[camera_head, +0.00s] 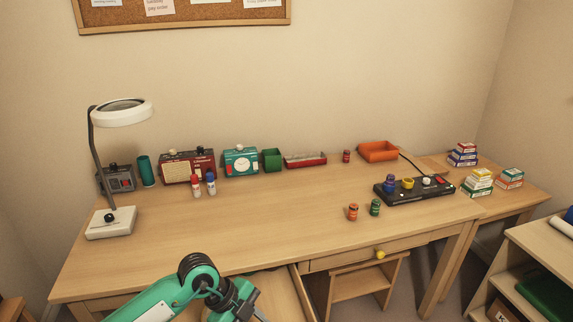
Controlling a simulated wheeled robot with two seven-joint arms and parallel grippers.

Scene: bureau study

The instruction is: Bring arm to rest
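My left arm (190,287), green with black joints, comes in at the bottom left, in front of the desk's front edge. My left gripper (258,312) is at the bottom edge of the picture, dark and partly cut off. Its fingertips do not show clearly, so I cannot tell whether it is open or shut. It is over or beside a light wooden panel (284,292) that looks like a pulled-out drawer; its inside is mostly hidden by the arm. My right gripper is not in view.
The wooden desk (260,225) is clear in its middle and front left. A magnifier lamp (110,222) stands at left. Two small jars (353,212) stand near a black panel (412,189) at right. A shut drawer has a yellow knob (380,254). A shelf (525,245) stands at right.

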